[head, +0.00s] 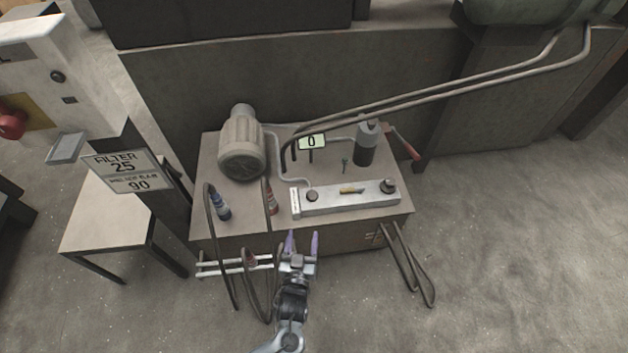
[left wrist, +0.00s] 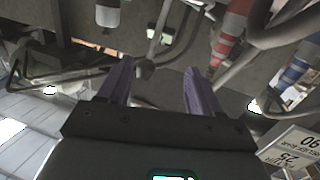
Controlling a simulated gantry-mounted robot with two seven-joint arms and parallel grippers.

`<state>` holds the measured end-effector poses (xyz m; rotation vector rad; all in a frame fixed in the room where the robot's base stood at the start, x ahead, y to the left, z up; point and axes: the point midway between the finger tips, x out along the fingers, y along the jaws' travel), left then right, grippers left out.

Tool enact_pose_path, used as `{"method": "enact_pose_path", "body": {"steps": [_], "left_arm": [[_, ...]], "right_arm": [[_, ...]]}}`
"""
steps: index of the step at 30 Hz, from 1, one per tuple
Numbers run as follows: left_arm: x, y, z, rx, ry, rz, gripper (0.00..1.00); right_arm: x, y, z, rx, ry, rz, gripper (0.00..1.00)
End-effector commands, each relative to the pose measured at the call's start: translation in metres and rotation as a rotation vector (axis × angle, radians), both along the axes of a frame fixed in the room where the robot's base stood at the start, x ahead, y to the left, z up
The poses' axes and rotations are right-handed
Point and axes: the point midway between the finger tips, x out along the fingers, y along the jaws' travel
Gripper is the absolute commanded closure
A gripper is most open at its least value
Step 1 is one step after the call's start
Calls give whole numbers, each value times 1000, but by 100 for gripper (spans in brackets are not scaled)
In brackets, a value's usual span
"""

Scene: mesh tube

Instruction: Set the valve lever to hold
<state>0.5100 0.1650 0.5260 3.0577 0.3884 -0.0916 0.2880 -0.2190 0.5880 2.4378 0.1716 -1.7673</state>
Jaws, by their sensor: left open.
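My left gripper (head: 303,241) is open, with two purple fingers, low in front of the grey power unit's front face. Its fingers (left wrist: 158,82) also show in the left wrist view with nothing gripped; a dark round end (left wrist: 145,70) appears between them, and I cannot tell what it belongs to. A light manifold block (head: 335,202) lies on the unit's top, with a small yellow-and-dark piece (head: 352,191) on it. A lever with a red handle (head: 407,147) sticks out beside the dark cylinder (head: 365,148). I cannot tell which is the valve lever; no hold mark is readable.
A motor (head: 242,145) and a display reading 0 (head: 311,142) stand on the unit. Blue-banded (head: 221,207) and red-banded (head: 272,203) hose ends are near the gripper, with hoses looping below. A sign (head: 125,168) stands left.

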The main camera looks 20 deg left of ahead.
Motion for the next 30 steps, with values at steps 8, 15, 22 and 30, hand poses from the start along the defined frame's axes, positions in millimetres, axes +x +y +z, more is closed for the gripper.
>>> {"method": "enact_pose_path", "body": {"steps": [8,15,22,30], "left_arm": [[40,-5,49,-3,-73,-14,36],[72,3,46,-2,-75,-14,36],[108,12,46,-2,-73,-14,36],[132,17,48,-5,-70,-14,36]], "right_arm": [[0,1,9,4,1,-3,36],[0,1,-10,3,4,-2,36],[0,1,-27,2,4,-1,36],[0,-1,-38,-4,5,3,36]]}}
